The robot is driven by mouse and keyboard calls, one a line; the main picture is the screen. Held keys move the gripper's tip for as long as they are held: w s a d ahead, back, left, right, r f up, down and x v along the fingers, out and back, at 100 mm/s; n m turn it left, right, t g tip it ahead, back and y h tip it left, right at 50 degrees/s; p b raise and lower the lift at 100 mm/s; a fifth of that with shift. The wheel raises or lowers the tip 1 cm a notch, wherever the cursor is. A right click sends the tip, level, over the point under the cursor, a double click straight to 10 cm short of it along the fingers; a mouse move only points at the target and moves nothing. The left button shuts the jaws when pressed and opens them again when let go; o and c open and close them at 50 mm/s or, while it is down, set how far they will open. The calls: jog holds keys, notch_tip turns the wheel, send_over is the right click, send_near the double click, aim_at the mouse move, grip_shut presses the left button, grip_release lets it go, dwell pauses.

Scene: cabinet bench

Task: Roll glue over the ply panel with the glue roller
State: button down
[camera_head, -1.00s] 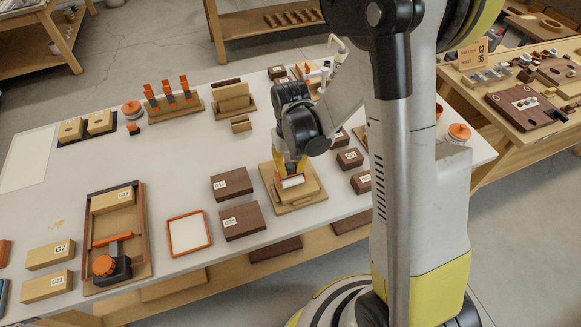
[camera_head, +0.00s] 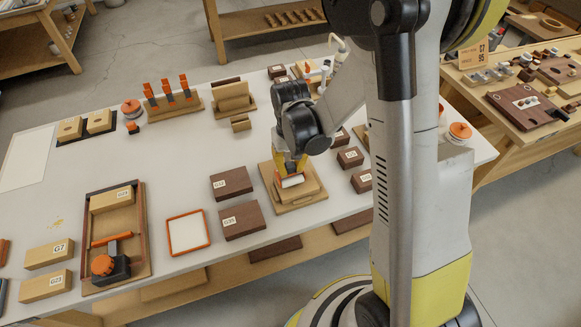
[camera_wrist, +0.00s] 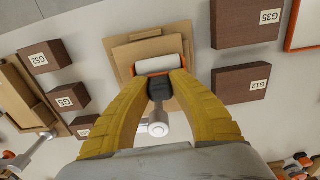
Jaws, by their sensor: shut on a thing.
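My gripper (camera_head: 291,163) is shut on the glue roller and holds it over the ply panel. The roller's white sleeve (camera_head: 292,181) in its orange frame is over the panel's middle; it also shows in the wrist view (camera_wrist: 158,65) between my yellow fingers. I cannot tell whether the sleeve touches the panel. The ply panel (camera_head: 309,187) is a tan board on a larger tan base board (camera_head: 302,204); the panel also shows in the wrist view (camera_wrist: 123,54). The roller's lower parts and part of the panel are hidden by my fingers.
Dark labelled blocks lie left of the panel (camera_head: 242,221) and right of it (camera_head: 350,158). An orange-rimmed white tray (camera_head: 208,231) is further left, beside a wooden tray (camera_head: 147,264) with an orange-topped tool. A rack with orange-handled clamps (camera_head: 191,108) stands behind. Bare bench (camera_head: 180,165) lies between.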

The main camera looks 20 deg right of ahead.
jog(key=shift+f+b, duration=0.55)
jog(key=shift+f, duration=0.05)
dwell(0.3)
jog(key=shift+s+r, duration=0.15)
jog(key=shift+s, duration=1.05)
jog(key=shift+w+b, duration=0.3)
jog(key=shift+w, duration=0.95)
jog(key=shift+s, duration=0.1)
